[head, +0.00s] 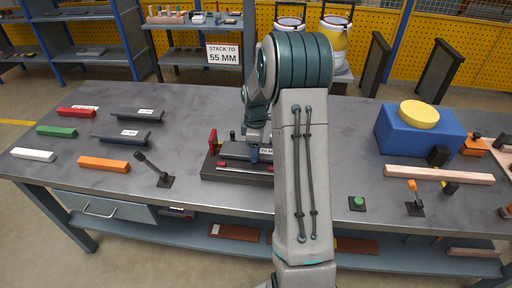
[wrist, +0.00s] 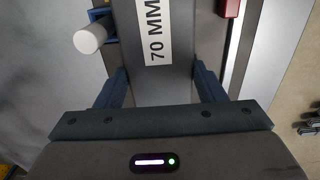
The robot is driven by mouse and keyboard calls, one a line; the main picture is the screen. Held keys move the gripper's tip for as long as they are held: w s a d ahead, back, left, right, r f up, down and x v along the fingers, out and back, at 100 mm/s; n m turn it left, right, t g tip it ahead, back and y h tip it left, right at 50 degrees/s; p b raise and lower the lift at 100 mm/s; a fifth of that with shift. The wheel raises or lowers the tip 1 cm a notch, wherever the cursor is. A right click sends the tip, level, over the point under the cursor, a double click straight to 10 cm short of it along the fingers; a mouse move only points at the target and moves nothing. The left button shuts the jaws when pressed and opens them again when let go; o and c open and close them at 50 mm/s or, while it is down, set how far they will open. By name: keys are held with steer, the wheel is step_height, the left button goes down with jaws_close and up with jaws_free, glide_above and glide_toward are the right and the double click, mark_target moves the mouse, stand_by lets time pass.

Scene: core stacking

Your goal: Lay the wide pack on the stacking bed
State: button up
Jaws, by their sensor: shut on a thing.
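The wide pack (wrist: 152,95) is a grey plate with a white "70 MM" label. In the wrist view it lies between the two blue fingers of my gripper (wrist: 161,88), which is shut on it. In the head view my gripper (head: 252,155) holds the pack (head: 235,149) over the dark stacking bed (head: 225,178) at mid-table. The pack looks about level and very low over the bed; I cannot tell whether it touches. A red upright block (head: 212,142) stands at the bed's left end. My arm hides the bed's right part.
Two dark grey packs (head: 137,115) (head: 121,136) lie to the left, beside red, green, white and orange bars (head: 103,164). A black lever (head: 152,168) stands left of the bed. A blue box (head: 420,135) and a wooden bar (head: 440,175) are on the right.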

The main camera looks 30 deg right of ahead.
steer(key=shift+f, duration=0.15)
steer(key=o, duration=1.5)
step_height(320, 180, up, 11)
steer(key=s+a+r+m+t, duration=0.1)
steer(key=s+a+r+m, duration=0.4)
steer(key=s+a+r, duration=0.35)
steer(key=shift+s+a+f+m+t, duration=0.3)
steer(key=shift+s+a+f+m, duration=0.6)
steer(key=shift+s, duration=1.9)
steer(key=shift+s+a+f+m+t, duration=0.3)
steer(key=shift+s+a+m, duration=1.1)
steer(key=shift+s, duration=1.45)
steer(key=shift+s+a+f+m+t, duration=0.3)
steer(key=shift+s+a+f+m, duration=0.75)
steer(key=shift+s, duration=1.75)
steer(key=shift+a+r, duration=0.25)
steer(key=shift+r, duration=0.2)
